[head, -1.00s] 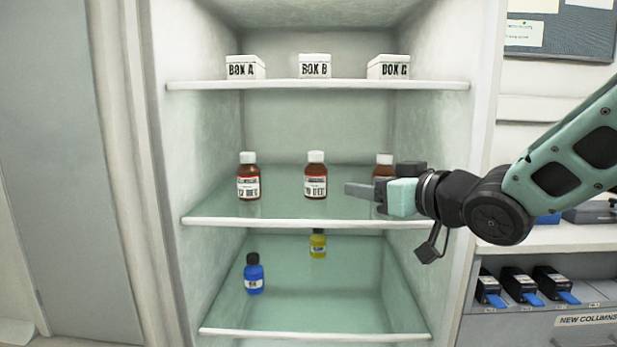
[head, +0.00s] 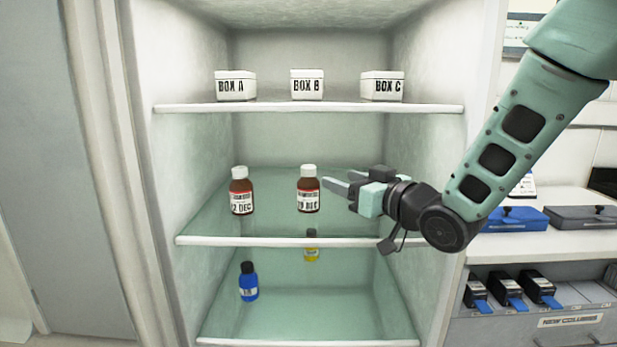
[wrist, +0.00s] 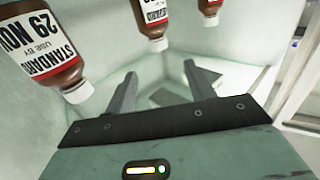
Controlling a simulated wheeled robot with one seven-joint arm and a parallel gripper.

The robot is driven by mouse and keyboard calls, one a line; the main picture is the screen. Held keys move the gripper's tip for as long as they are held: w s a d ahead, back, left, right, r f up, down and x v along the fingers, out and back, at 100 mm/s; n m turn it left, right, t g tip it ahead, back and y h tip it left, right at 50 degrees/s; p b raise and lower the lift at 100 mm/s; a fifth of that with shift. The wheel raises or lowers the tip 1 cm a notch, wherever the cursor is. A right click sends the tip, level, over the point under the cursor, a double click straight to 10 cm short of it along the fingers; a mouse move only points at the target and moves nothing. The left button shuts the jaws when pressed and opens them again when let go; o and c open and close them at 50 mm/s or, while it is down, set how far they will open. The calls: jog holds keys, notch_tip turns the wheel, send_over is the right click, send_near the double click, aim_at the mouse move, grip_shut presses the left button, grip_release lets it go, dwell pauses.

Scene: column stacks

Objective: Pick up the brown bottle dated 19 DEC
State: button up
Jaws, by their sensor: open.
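Three brown bottles with white caps stand on the middle shelf. The middle bottle (head: 308,190) has a label that seems to read 19 DEC; its first digit is unclear. The left bottle (head: 241,191) seems to read 12 DEC. The right bottle is hidden behind my gripper in the head view; in the wrist view the nearest bottle (wrist: 48,48) reads 29 NOV, upside down. The middle bottle (wrist: 152,22) and the farthest one (wrist: 208,10) are cut off there. My gripper (head: 338,182) is open and empty, its fingertips just right of the middle bottle in the head view.
The middle shelf's front edge (head: 290,241) runs below my gripper. Boxes A, B and C stand on the upper shelf (head: 310,108). A blue bottle (head: 248,282) and a yellow bottle (head: 311,247) stand on the lower shelf. The cabinet's left wall (head: 190,150) is near the left bottle.

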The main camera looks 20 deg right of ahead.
aim_at(313, 168)
jog(key=p, duration=0.4)
jog(key=shift+w+a+r, duration=0.1)
jog(key=shift+w+r, duration=0.15)
jog(key=x, duration=0.5)
jog(key=shift+w+a+f+p, duration=0.1)
jog(key=shift+w+f+p, duration=0.2)
jog(key=shift+w+p, duration=0.1)
jog(key=p+x, duration=0.1)
jog(key=x, duration=0.4)
jog(key=shift+w+p, duration=0.3)
jog(key=shift+w, duration=0.05)
jog(key=c, duration=1.1)
jog(key=shift+r, duration=0.1)
grip_shut()
jog(key=shift+r, duration=0.1)
